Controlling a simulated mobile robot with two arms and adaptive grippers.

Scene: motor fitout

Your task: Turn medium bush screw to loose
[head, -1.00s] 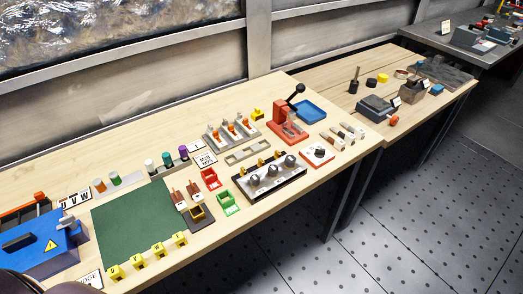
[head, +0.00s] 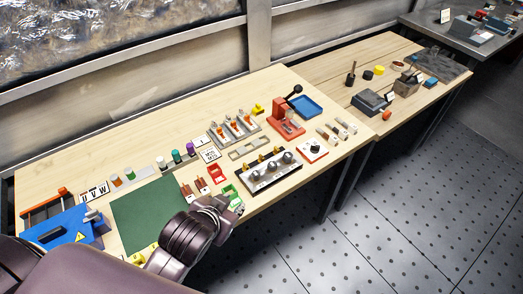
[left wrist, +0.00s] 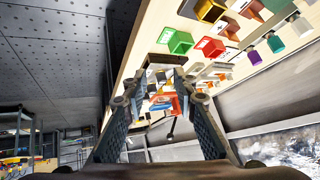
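A black and pale plate (head: 270,179) with three round grey knobs in a row lies near the table's front edge in the head view. The middle knob (head: 270,167) may be the medium bush screw; its label and setting are too small to read. My left gripper (head: 234,197) is by the front edge, left of the plate and near the green bin, apart from the knobs. In the left wrist view the left gripper (left wrist: 160,79) has its two fingers spread, with nothing held between them. The plate is largely hidden there. My right gripper is in neither view.
The green bin (left wrist: 179,42) and red bin (left wrist: 209,47) stand close to the left gripper. A red lever press (head: 286,122), a blue tray (head: 306,106) and a grey fixture (head: 234,131) stand behind the plate. A green mat (head: 150,213) lies left. Bare wood is at the back.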

